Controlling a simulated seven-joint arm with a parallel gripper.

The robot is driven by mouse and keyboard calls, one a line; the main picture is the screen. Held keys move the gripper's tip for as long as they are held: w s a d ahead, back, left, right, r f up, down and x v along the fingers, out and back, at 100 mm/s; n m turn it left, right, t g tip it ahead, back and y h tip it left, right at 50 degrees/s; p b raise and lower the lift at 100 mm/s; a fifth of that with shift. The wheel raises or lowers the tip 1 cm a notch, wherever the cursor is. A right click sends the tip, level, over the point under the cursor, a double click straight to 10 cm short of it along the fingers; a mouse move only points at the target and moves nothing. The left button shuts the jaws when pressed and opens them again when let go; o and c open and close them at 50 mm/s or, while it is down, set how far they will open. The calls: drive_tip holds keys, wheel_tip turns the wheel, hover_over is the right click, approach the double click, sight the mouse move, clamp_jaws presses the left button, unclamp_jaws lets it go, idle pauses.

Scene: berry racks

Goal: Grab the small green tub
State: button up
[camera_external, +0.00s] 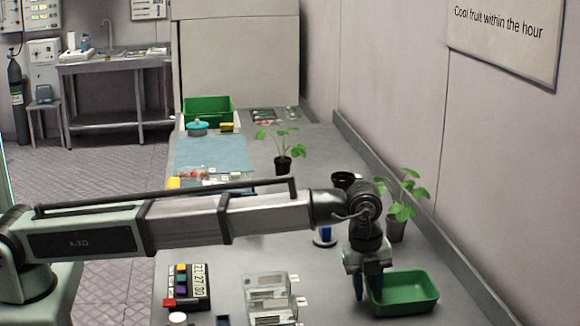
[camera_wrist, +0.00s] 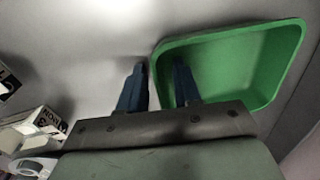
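The small green tub (camera_external: 408,305) is an open, empty rectangular tub with rounded corners on the grey bench at the front right. In the wrist view the tub (camera_wrist: 235,38) fills the upper right. My gripper (camera_external: 367,292) points down at the tub's left end. In the wrist view my gripper (camera_wrist: 160,85) has its two blue fingers apart, with the tub's left wall between them. One finger is outside the tub and the other is over its inside. I see a gap beside the wall; whether either finger touches it I cannot tell.
A potted plant (camera_external: 397,222) stands behind the tub near the wall. Clear boxes (camera_external: 270,298) and a timer with coloured blocks (camera_external: 188,287) lie to the left. A larger green crate (camera_external: 208,108) and another plant (camera_external: 283,160) are farther back.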

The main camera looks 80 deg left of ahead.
drive_tip(key=shift+c, duration=0.4)
clamp_jaws()
